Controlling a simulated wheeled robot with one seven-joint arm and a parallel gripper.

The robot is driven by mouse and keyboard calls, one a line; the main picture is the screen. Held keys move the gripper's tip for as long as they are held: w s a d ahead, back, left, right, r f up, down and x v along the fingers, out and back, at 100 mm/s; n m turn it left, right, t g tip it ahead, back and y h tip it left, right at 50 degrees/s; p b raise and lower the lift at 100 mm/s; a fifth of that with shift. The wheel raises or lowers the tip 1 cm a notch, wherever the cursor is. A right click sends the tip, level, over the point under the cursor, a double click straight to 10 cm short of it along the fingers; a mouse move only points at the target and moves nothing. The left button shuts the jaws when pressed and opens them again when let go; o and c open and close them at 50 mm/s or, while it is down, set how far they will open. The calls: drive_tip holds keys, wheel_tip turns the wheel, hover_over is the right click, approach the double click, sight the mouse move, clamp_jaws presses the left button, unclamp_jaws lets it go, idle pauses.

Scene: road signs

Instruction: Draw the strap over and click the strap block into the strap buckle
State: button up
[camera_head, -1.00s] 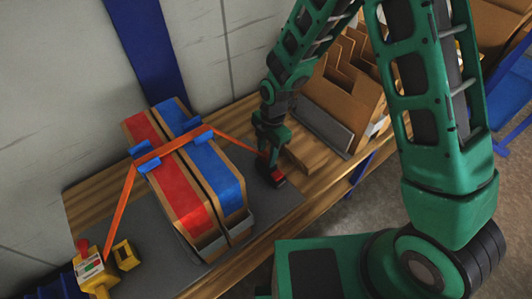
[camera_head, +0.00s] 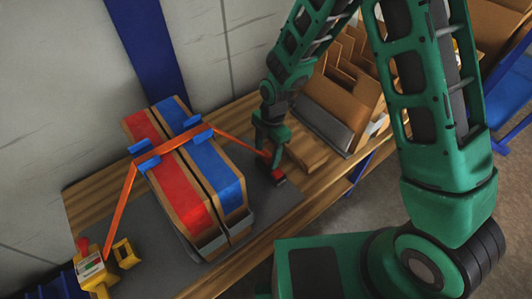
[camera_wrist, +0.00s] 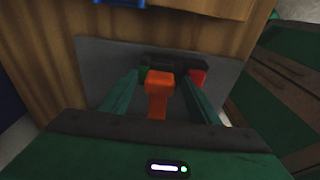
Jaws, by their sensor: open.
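The orange strap (camera_head: 120,212) rises from a yellow tensioner (camera_head: 94,272) at the left, crosses the two boxes and slants down right to my gripper (camera_head: 270,160). In the wrist view, the orange strap block (camera_wrist: 158,80) lies between the spread fingers of my gripper (camera_wrist: 162,77). My gripper is open around it. The dark strap buckle (camera_wrist: 176,63), with green and red patches, is just beyond the block. The buckle also shows in the head view (camera_head: 279,179), below the fingers. I cannot tell whether the block is seated in it.
A red-banded box (camera_head: 178,185) and a blue-banded box (camera_head: 215,165) stand side by side on a grey mat (camera_head: 160,255), with blue corner guards under the strap. A cardboard organiser (camera_head: 345,95) and a wooden piece (camera_head: 305,152) are close to the right of my gripper.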

wheel_tip(320, 180, up, 11)
drive_tip(key=d, duration=0.1)
drive_tip(key=d+r+m, duration=0.4)
drive_tip(key=d, duration=0.3)
drive_tip(key=d+r+m, duration=0.3)
drive_tip(key=d+m, duration=0.1)
drive_tip(key=d, duration=0.3)
drive_tip(key=s+d+r+m+h, duration=0.1)
drive_tip(key=s+d+r+m, duration=0.2)
drive_tip(key=d+m, duration=0.15)
drive_tip(key=s+d+r+m, duration=0.2)
drive_tip(key=d+m, duration=0.1)
drive_tip(key=d, duration=0.3)
drive_tip(key=s+d+r+m, duration=0.2)
drive_tip(key=s+d+m, duration=0.3)
drive_tip(key=s+m, duration=0.3)
drive_tip(key=s+d+r+m, duration=0.2)
drive_tip(key=s+d+m, duration=0.4)
drive_tip(key=s, duration=0.5)
drive_tip(key=shift+d+r+m+t, duration=0.15)
drive_tip(key=shift+r+m+t, duration=0.25)
drive_tip(key=shift+m, duration=0.45)
drive_tip(key=shift+w, duration=0.1)
drive_tip(key=shift+w+f, duration=0.25)
drive_tip(key=shift+w, duration=0.35)
